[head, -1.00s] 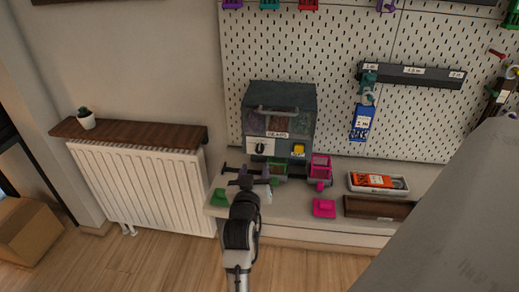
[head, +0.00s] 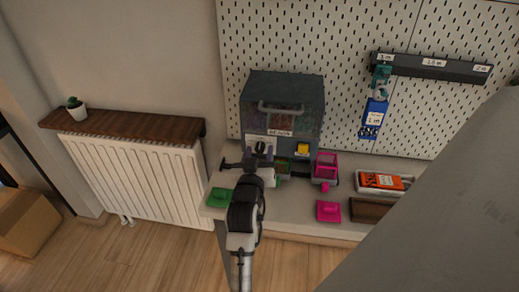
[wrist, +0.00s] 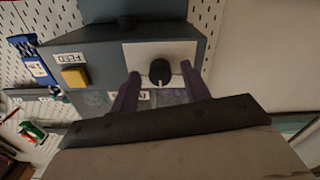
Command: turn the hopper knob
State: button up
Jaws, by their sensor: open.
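The hopper (head: 283,95) is a dark grey box with a front handle, standing on the shelf against the pegboard. Its black knob (wrist: 160,72) has a pale pointer mark and sits on a white plate (wrist: 145,52) in the wrist view, which shows the box upside down. My gripper (wrist: 162,80) is open, with its two purple fingers on either side of the knob. Gaps show between the knob and both fingers in that view; how far the tips reach past the knob I cannot tell. In the head view, my gripper partly hides the knob area.
A yellow button (wrist: 75,77) labelled FEED is beside the white plate. A green bin sits below the hopper, partly behind my gripper. A pink bin (head: 326,167), a pink lid (head: 328,211) and a green lid (head: 219,197) are on the shelf. A radiator (head: 130,170) stands left.

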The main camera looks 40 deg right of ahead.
jog(key=c, duration=1)
jog(key=shift+m+b, duration=0.65)
jog(key=shift+m, duration=0.35)
jog(key=m+b, duration=0.2)
jog(key=m, duration=0.2)
jog(key=shift+m, duration=0.3)
jog(key=m+b, duration=0.3)
jog(key=m, duration=0.2)
jog(key=shift+r+m, duration=0.1)
jog(key=shift+m, duration=0.2)
